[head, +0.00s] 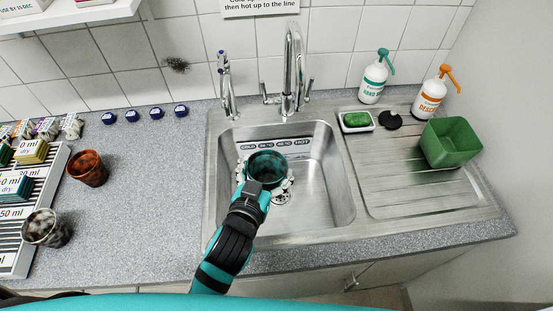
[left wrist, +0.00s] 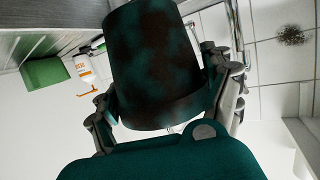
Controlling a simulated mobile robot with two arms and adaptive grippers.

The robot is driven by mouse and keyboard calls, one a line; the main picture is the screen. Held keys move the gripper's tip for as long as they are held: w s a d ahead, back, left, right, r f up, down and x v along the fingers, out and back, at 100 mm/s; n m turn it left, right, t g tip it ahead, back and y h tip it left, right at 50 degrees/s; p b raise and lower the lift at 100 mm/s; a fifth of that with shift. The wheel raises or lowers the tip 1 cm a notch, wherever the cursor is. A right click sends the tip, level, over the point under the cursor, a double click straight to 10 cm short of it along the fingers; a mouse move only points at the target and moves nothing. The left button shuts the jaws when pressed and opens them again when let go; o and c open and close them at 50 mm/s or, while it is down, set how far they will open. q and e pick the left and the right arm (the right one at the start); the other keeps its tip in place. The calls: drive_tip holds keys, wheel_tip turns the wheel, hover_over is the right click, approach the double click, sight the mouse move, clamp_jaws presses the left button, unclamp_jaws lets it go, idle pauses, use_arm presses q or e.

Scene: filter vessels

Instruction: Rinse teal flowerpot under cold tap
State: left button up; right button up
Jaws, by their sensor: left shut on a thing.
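The teal flowerpot (head: 267,166) is held over the left part of the sink basin (head: 330,190), with its open mouth facing up. In the left wrist view the pot (left wrist: 155,60) shows dark brown stains over its teal wall. My left gripper (head: 257,188) is shut on the pot's near side; its fingers flank the pot in the left wrist view. A small blue-topped tap (head: 225,85) stands behind the basin's left side. A taller two-lever tap (head: 290,65) stands to its right. No water stream is visible. My right gripper is out of view.
A rust-brown pot (head: 88,168) and a stained grey pot (head: 47,229) stand left of the sink. The drainboard (head: 400,190) holds a green container (head: 450,143), a soap dish (head: 357,121) and a black plug (head: 392,119). Two pump bottles (head: 373,80) stand behind. The drainboard's front is clear.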

sight(271, 159)
use_arm(q)
drive_tip(key=shift+w, duration=0.1)
drive_tip(key=shift+w+a+f, duration=0.1)
drive_tip(key=shift+w+a, duration=0.1)
drive_tip(key=shift+w, duration=0.15)
drive_tip(key=shift+w+b, duration=0.35)
drive_tip(key=x, duration=0.1)
drive_tip(key=b+x, duration=0.1)
drive_tip(key=x, duration=0.1)
drive_tip(key=shift+d, duration=0.3)
drive_tip(key=shift+b+x, duration=0.45)
drive_tip(key=shift+x, duration=0.65)
drive_tip(key=r+b+x, duration=0.1)
drive_tip(key=x, duration=0.6)
drive_tip(key=shift+d+b, duration=0.25)
drive_tip(key=shift+b, duration=0.15)
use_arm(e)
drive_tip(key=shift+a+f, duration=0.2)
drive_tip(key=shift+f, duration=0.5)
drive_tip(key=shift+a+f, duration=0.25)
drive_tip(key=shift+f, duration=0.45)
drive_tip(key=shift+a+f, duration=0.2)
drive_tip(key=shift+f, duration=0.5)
